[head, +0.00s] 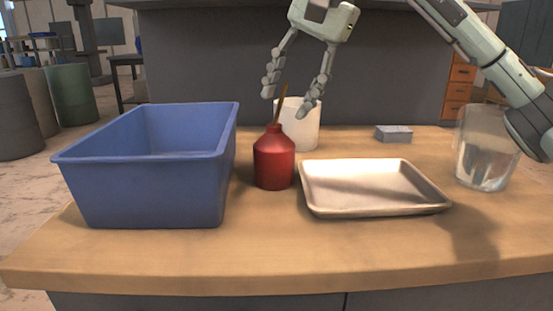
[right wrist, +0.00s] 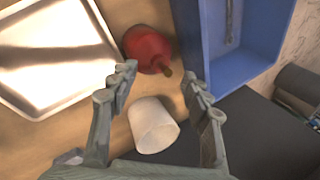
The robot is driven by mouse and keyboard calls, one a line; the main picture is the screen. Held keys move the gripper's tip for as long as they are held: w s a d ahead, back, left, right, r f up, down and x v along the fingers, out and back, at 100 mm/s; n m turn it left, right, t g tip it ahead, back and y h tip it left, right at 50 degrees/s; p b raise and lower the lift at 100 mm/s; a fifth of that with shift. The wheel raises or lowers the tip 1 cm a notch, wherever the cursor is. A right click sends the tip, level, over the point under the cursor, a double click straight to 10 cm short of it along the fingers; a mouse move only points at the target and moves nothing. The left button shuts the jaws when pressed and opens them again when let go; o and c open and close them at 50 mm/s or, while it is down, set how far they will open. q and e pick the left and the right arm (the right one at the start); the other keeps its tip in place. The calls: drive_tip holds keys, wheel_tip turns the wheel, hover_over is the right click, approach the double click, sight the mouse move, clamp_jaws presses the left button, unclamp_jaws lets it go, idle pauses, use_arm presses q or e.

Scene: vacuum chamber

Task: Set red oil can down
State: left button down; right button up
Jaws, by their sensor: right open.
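The red oil can (head: 273,160) stands upright on the wooden table, between the blue bin and the metal tray, with its thin brown spout pointing up. In the right wrist view the oil can (right wrist: 149,49) is seen from above, beyond the fingertips. My right gripper (head: 291,94) is open and empty, above and behind the oil can, apart from it. Its two fingers also show in the right wrist view (right wrist: 160,85) with a gap between them. My left gripper is not in view.
A blue bin (head: 140,190) stands left of the can. A metal tray (head: 320,205) lies to its right. A white cup (head: 308,130) stands close behind the can. A clear container (head: 484,160) and a small grey block (head: 394,133) are further right. The table's front strip is clear.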

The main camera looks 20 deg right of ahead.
sight(275, 135)
drive_tip(key=x, duration=0.4)
drive_tip(key=shift+s+a+f, duration=0.1)
drive_tip(key=shift+a+f, duration=0.05)
drive_tip(key=shift+f, duration=0.05)
drive_tip(key=shift+c, duration=0.3)
clamp_jaws()
